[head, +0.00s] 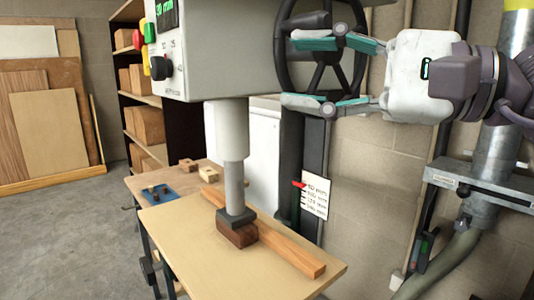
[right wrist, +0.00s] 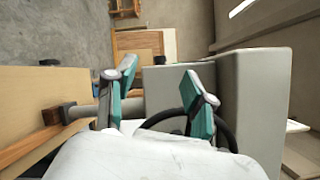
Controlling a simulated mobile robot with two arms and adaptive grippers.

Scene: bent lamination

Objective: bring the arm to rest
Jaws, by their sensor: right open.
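My right gripper (head: 288,71) comes in from the right at the top of the head view. Its two teal-padded fingers are spread wide with nothing between them. They overlap the black handwheel (head: 322,75) in the picture; whether they touch it I cannot tell. In the right wrist view the open fingers (right wrist: 160,68) also show, with the wheel (right wrist: 226,132) partly behind them. The press ram (head: 234,180) is down, its dark foot on a brown block (head: 238,237) over a light wooden strip (head: 290,254). My left gripper is not in view.
The press head (head: 215,55) with its control buttons stands left of the gripper. The wooden table top (head: 190,248) lies below, with a blue tray (head: 160,193) behind. A grey metal post (head: 495,160) with a bracket stands right. Concrete floor is clear at left.

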